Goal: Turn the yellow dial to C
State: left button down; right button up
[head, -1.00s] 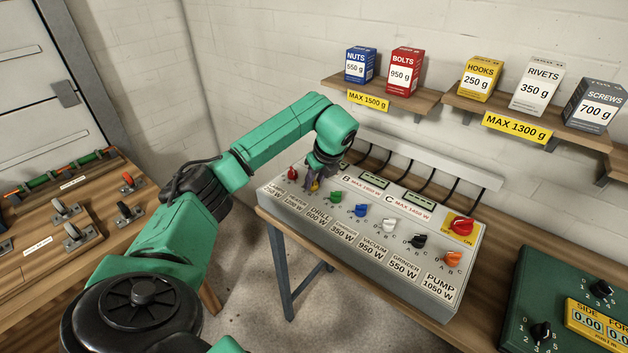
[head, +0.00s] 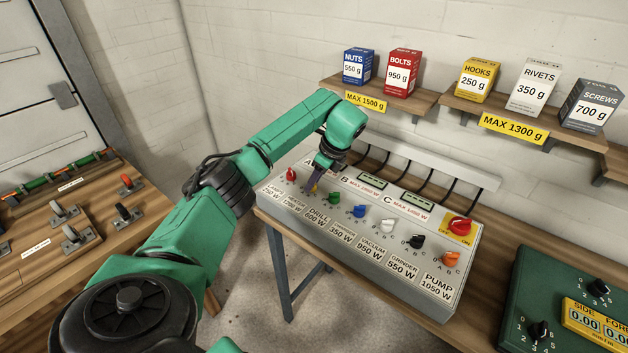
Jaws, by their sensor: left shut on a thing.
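The yellow dial (head: 314,188) is on the grey switch panel (head: 330,237), second from the left in the dial row, just right of the red dial (head: 291,174). Only a small part of it shows below my fingers, and its pointer and letters are hidden. My left gripper (head: 316,182) comes down from above and is shut on the yellow dial. My right gripper is not in view.
Green (head: 334,198), blue (head: 360,211), white (head: 387,225), black (head: 416,241) and orange (head: 451,258) dials continue to the right. A red switch (head: 461,226) is at the panel's right. Shelves with boxes hang above.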

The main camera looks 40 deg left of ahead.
aim_at(321, 192)
pick_arm(q)
jog(key=shift+r, duration=0.1)
jog(key=c, duration=0.5)
grip_release()
jog(key=shift+c, duration=0.2)
jog(key=shift+d, duration=0.1)
jog(key=v, duration=0.4)
jog(key=shift+w+r+b, duration=0.1)
jog(key=shift+r+b, duration=0.1)
jog(key=shift+b, duration=0.15)
jog(key=p+v, duration=0.3)
jog(key=v, duration=0.7)
jog(key=shift+p, duration=0.4)
